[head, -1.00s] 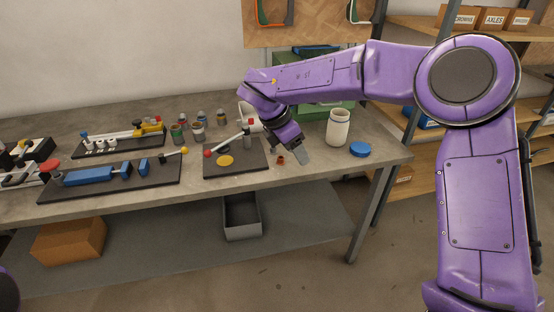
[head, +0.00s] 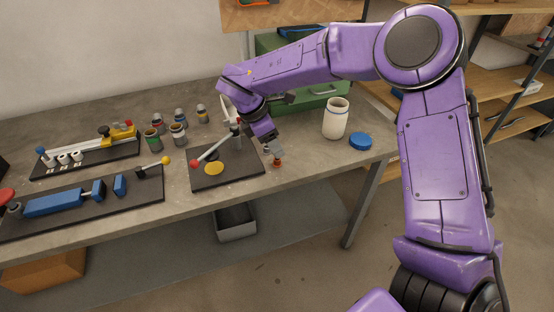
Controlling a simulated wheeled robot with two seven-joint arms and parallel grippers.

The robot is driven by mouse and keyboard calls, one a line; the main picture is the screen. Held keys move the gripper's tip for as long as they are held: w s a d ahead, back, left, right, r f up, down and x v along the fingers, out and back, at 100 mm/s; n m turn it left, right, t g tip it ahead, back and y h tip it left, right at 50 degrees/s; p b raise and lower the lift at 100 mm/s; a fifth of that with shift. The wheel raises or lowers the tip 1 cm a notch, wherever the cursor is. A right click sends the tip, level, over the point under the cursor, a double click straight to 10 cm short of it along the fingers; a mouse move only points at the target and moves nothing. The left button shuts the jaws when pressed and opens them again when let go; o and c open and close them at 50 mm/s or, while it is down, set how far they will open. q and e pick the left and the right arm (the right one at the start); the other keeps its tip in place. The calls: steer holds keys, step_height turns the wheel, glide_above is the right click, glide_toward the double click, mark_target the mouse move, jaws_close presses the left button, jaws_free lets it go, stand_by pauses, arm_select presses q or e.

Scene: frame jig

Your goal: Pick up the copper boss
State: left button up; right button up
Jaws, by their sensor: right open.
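The copper boss (head: 277,162) is a small reddish-brown piece on the bench, just right of the dark plate (head: 203,181) with the yellow disc. My right gripper (head: 272,150) points down from the purple arm, with its fingertips close above and around the boss's top in the picture. Its jaws are open. The fingers are small and partly merge with the boss, so I cannot tell whether they touch it. My left gripper is not in view.
A red-knobbed lever (head: 211,150) stands on the plate beside the gripper. A white jar (head: 336,119) and a blue lid (head: 360,141) stand to the right. Several paint-like pots (head: 178,134) are to the left. A green case (head: 310,108) is behind my arm. Bare bench lies right of the boss.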

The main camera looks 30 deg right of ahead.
mark_target(275, 159)
step_height(275, 159, down, 4)
steer(key=shift+d+f+p, duration=0.1)
steer(key=shift+f+p, duration=0.15)
steer(key=shift+p, duration=0.25)
steer(key=shift+d+f, duration=0.2)
steer(key=shift+f, duration=0.15)
jaws_close()
steer(key=shift+r, duration=0.15)
